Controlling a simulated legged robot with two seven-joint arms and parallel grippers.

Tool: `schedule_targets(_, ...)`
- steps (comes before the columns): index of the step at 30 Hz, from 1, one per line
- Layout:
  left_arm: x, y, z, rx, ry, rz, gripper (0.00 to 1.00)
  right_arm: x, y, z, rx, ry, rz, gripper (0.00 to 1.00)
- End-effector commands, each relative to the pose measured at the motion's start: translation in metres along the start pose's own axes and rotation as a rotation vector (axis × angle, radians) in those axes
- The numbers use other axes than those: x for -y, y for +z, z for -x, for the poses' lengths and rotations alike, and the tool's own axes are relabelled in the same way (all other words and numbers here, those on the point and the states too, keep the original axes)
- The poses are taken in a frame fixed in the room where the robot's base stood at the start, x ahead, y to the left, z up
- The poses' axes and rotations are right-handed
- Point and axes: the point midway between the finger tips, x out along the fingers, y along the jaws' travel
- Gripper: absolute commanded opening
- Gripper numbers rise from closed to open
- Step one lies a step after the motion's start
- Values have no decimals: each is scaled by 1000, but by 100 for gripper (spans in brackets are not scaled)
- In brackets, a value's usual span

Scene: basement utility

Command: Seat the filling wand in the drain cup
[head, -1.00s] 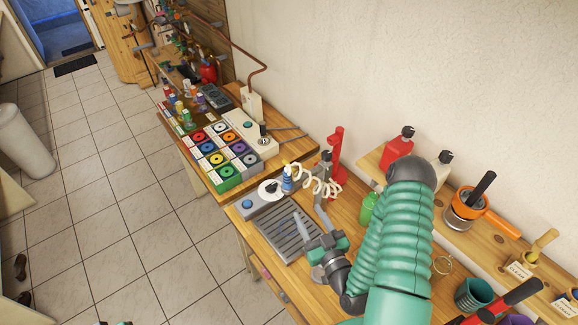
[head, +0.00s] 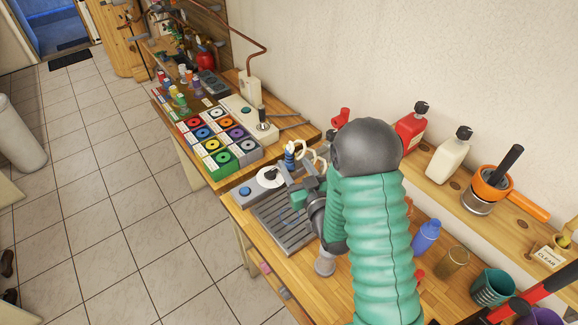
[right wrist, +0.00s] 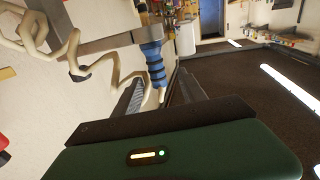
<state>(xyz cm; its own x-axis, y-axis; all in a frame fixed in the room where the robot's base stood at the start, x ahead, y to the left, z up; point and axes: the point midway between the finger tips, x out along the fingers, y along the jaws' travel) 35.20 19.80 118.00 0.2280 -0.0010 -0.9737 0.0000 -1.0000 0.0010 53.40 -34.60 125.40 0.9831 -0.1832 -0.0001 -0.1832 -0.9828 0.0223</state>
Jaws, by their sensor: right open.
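The filling wand (head: 289,157), with a blue ribbed grip and a coiled cream hose, hangs above the back of the workbench. In the right wrist view the wand (right wrist: 153,66) is close ahead, its pale tip near the opening between my fingers. My right gripper (head: 292,180) is open just below the wand; its fingers (right wrist: 162,82) are apart, with no firm contact visible. A small grey cup (head: 325,264), possibly the drain cup, stands right of the grooved grey drip tray (head: 264,226), partly hidden by my right arm. My left gripper is out of view.
A grey box with a dial and blue button (head: 245,191) adjoins the tray. Colored discs (head: 211,146) fill boxes on the farther bench. Red (head: 411,128) and white (head: 450,156) bottles stand on the right shelf; a blue bottle (head: 427,236) stands below.

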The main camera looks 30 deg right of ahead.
Motion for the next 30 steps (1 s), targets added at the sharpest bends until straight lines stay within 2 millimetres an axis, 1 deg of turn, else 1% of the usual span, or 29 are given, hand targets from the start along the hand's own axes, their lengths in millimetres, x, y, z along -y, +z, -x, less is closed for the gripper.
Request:
schedule_targets(1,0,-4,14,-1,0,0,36,-1,-9,-8,0,-1,0,49)
schedule_targets(4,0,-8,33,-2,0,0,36,-3,-14,-27,2,-1,-1,49)
schedule_targets(6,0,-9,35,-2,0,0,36,-3,-10,-37,0,-1,0,49)
schedule_targets(9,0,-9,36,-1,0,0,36,-3,-7,-45,1,0,0,49)
schedule_targets(14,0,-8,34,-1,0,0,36,-3,-5,-46,0,0,0,49)
schedule_targets(15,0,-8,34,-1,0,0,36,-3,-5,-46,0,0,0,48)
schedule_targets(26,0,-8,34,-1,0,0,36,-3,-5,-46,0,-1,1,0)
schedule_targets(30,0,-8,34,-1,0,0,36,-3,-5,-46,-1,-1,0,0)
